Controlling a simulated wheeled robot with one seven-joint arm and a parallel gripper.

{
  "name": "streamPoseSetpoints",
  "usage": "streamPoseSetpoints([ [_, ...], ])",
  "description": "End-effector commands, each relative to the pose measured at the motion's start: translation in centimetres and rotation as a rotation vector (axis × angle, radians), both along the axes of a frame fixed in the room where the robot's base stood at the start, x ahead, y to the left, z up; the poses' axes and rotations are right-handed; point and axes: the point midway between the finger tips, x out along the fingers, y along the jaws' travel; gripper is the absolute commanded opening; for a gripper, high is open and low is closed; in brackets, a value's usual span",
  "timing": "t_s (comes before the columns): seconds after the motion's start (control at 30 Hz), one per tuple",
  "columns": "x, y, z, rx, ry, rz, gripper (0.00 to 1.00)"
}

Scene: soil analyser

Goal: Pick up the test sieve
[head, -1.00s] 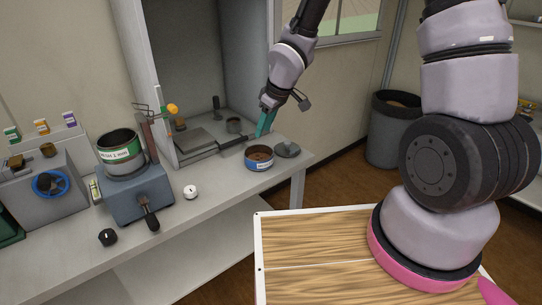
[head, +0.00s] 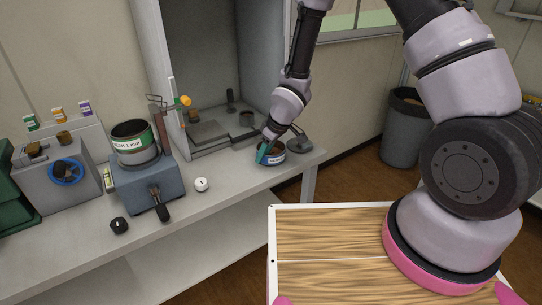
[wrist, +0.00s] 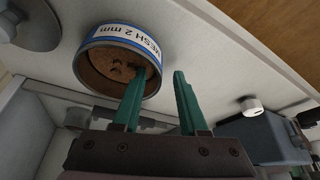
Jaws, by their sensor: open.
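A round metal sieve with a blue-edged white label reading "MESH 2 mm" (head: 275,158) stands on the bench near its right end. It also shows in the wrist view (wrist: 117,45), with brown, soil-like matter inside. My gripper (head: 262,153) is open at this sieve's left side, with green fingers pointing down. In the wrist view my gripper (wrist: 159,74) has its left finger overlapping the sieve's wall and its right finger outside. I cannot tell whether either finger touches. Another sieve with a green-edged label (head: 134,145) sits on the blue-grey shaker (head: 148,187).
A grey lid-like disc (head: 300,145) lies just right of the near sieve. A white knob (head: 201,184) and a black knob (head: 119,226) stand on the bench (head: 235,183). A grey cabinet (head: 218,80) rises behind. A bin (head: 402,140) stands right, on the floor.

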Motion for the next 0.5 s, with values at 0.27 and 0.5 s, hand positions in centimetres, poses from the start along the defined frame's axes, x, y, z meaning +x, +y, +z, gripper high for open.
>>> streamPoseSetpoints([
  [0.27,0.33,0.39,-1.12,0.001,-0.001,-0.001,0.42],
  [0.5,0.3,0.39,-1.11,0.0,0.0,-0.001,0.0],
])
